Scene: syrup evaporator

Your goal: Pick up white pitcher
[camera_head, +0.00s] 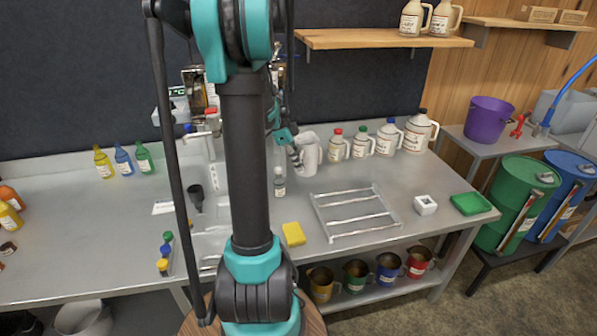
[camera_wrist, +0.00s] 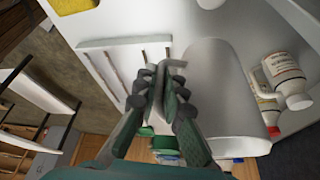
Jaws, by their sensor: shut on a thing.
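The white pitcher (camera_head: 309,153) is upright near the back of the steel counter, left of a row of labelled jugs. In the wrist view the pitcher (camera_wrist: 222,95) is a large pale cylinder right of the fingers. My gripper (camera_head: 294,150) is at its left side. In the wrist view my gripper (camera_wrist: 163,82) is shut on the pitcher's handle, of which a short piece shows by the fingertips. The fingers hide the rest of the handle. I cannot tell whether the pitcher's base touches the counter.
Labelled jugs (camera_head: 362,141) stand close on the right. A clear rack (camera_head: 352,212) lies in front, with a yellow sponge (camera_head: 293,234) to its left. A small bottle (camera_head: 279,183) stands nearby. A wooden shelf (camera_head: 385,37) hangs above. My arm hides part of the counter.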

